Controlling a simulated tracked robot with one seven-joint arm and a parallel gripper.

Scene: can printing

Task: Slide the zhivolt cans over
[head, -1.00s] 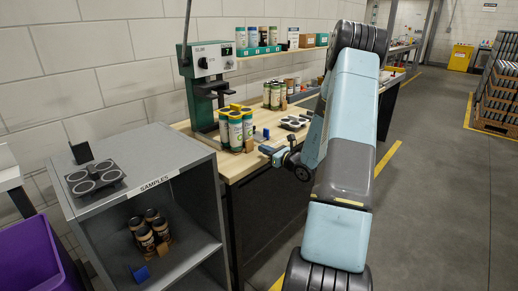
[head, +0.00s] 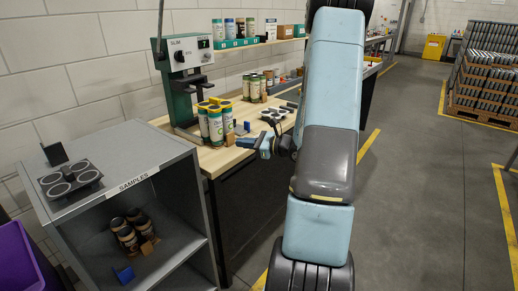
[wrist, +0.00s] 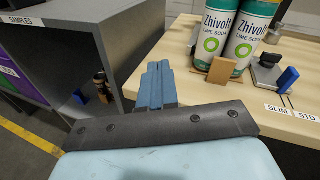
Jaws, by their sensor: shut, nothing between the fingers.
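The Zhivolt cans (head: 215,125) stand upright in a tight group on the wooden workbench, in front of the green press. They are white and green with yellow tops. In the wrist view, two Zhivolt lime soda cans (wrist: 212,38) show at the top, with a small brown block (wrist: 221,70) in front of them. My gripper (head: 240,142) is shut and empty, just right of the cans and apart from them, near the bench's front edge. Its closed blue fingers (wrist: 158,80) show in the wrist view.
The grey samples shelf (head: 175,165) stands left of the bench, with a dark round-holed holder (head: 70,180) on top and dark cans (head: 127,232) inside. Another can group (head: 256,85) stands farther back. A blue-handled block (wrist: 268,75) sits right of the cans.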

